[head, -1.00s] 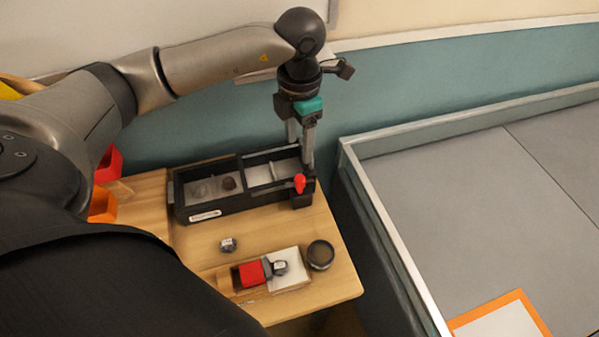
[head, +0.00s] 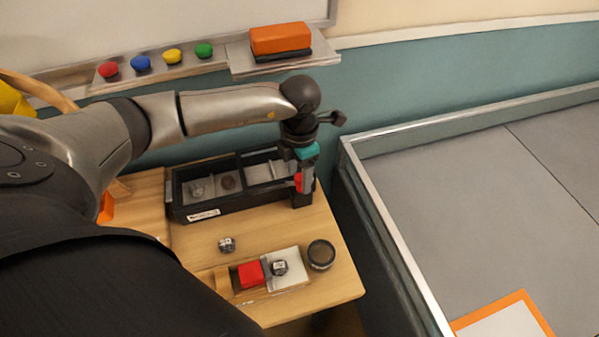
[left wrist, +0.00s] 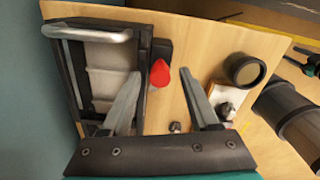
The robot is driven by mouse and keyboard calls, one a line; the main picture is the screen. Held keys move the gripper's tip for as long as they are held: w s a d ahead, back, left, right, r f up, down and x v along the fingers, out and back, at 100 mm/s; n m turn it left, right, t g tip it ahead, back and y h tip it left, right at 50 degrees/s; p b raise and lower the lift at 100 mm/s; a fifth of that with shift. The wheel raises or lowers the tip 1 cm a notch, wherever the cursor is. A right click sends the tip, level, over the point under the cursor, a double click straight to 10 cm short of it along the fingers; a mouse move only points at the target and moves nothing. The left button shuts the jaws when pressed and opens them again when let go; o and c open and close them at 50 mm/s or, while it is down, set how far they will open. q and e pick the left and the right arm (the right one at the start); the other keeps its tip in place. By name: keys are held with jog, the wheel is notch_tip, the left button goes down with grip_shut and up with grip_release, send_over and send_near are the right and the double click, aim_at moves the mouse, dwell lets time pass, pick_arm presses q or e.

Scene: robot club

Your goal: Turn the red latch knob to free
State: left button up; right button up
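The red latch knob (head: 298,181) sits on a black block at the right end of the black compartment box (head: 205,214). In the head view my left gripper (head: 306,185) points down at the knob and partly hides it. In the left wrist view the red knob (left wrist: 160,73) shows whole, with its narrow end pointing up, beside the box. My left gripper (left wrist: 160,75) is open there, one finger on each side of the knob's line, with nothing between the fingertips that I can see touched. My right gripper is not in view.
On the wooden table (head: 205,240) lie a small metal part (head: 227,245), a red block (head: 250,274), a white pad (head: 290,284) and a dark round cup (head: 321,254). A grey-floored walled field (head: 470,190) stands to the right. A whiteboard ledge (head: 240,66) is behind.

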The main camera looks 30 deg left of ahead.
aim_at(300, 178)
pick_arm(q)
grip_shut()
dwell(0.4)
jog(key=shift+n+p, duration=0.45)
jog(key=shift+n, duration=1.15)
jog(key=shift+o, duration=0.3)
grip_release()
notch_tip(300, 178, up, 15)
jog(key=p, duration=0.1)
jog(key=shift+r, duration=0.2)
jog(key=shift+d+f, duration=0.1)
